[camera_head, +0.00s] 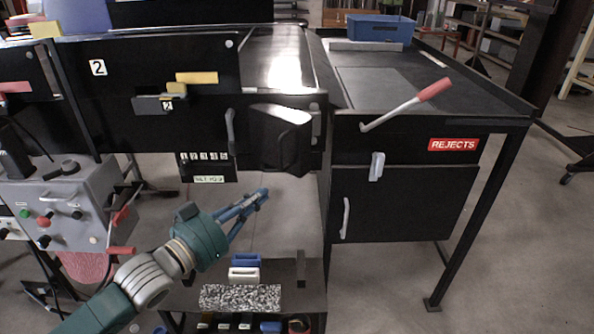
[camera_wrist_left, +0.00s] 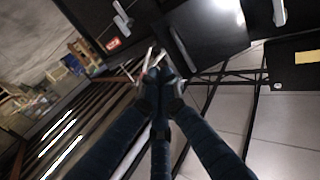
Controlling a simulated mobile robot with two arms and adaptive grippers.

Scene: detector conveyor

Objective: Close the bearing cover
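The bearing cover appears to be the black, rounded box-like cover (camera_head: 280,138) on the front of the conveyor frame in the head view. It hangs out at a tilt, and I cannot tell how far it is open. A dark panel, likely the same cover (camera_wrist_left: 208,38), shows at the top of the left wrist view. My left gripper (camera_head: 263,193) is below and to the left of the cover, apart from it. Its blue fingers come together at the tips, and it looks shut and empty; its fingertips also show in the left wrist view (camera_wrist_left: 160,76). My right gripper is not in view.
A grey handle (camera_head: 230,132) and a grey latch (camera_head: 316,126) flank the cover. A red-gripped lever (camera_head: 408,104) sticks out above the REJECTS cabinet (camera_head: 404,203) at right. A grey control box (camera_head: 70,208) stands left. A low shelf with blocks (camera_head: 240,298) lies beneath.

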